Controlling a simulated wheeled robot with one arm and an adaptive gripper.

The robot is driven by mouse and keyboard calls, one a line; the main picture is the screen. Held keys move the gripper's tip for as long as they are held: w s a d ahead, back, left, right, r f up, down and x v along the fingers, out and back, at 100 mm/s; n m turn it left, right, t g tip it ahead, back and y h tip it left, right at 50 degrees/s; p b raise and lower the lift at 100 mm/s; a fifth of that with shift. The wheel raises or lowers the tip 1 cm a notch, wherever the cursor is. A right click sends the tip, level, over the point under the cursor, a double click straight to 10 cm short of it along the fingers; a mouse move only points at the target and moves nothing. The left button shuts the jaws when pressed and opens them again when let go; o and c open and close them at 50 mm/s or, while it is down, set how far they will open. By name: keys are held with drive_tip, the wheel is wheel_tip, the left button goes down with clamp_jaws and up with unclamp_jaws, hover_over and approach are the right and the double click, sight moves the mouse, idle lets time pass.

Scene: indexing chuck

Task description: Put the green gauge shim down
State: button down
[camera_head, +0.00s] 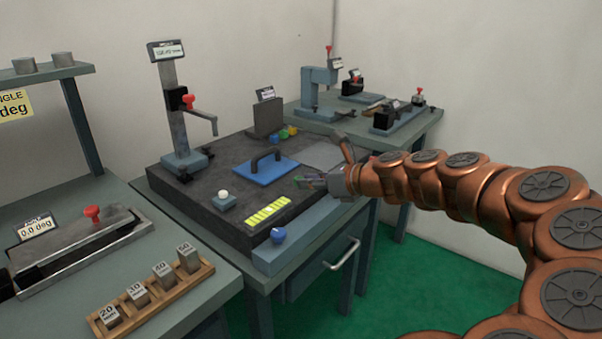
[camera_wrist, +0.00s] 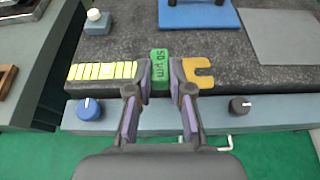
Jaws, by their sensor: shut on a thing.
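The green gauge shim (camera_wrist: 160,72), marked "50 µm", stands out between the two fingers of my gripper (camera_wrist: 159,82) in the wrist view. The fingers are shut on it from left and right. It is over the front part of the dark granite plate (camera_wrist: 120,42); I cannot tell whether it touches the plate. In the head view my gripper (camera_head: 312,182) is at the plate's front right edge, and the shim is mostly hidden by the fingers.
A yellow notched piece (camera_wrist: 198,71) lies just right of the fingers. A yellow segmented strip (camera_wrist: 102,71) lies to the left. A blue plate with a handle (camera_head: 264,168) and a grey sheet (camera_head: 320,155) are behind. Two knobs (camera_wrist: 89,108) (camera_wrist: 238,104) are on the front ledge.

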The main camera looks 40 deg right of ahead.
drive_tip(key=w+d, duration=0.2)
drive_tip(key=w, duration=0.1)
drive_tip(key=w+d, duration=0.2)
drive_tip(key=w, duration=0.2)
drive_tip(key=w+d+f, duration=0.1)
drive_tip(key=w+d, duration=0.1)
drive_tip(key=w, duration=0.1)
drive_tip(key=shift+w+d, duration=0.3)
drive_tip(key=shift+d, duration=0.1)
drive_tip(key=shift+w+f, duration=0.15)
drive_tip(key=shift+f, duration=1.7)
drive_tip(key=c, duration=1.1)
unclamp_jaws()
drive_tip(key=shift+f, duration=0.1)
drive_tip(key=shift+o, duration=0.2)
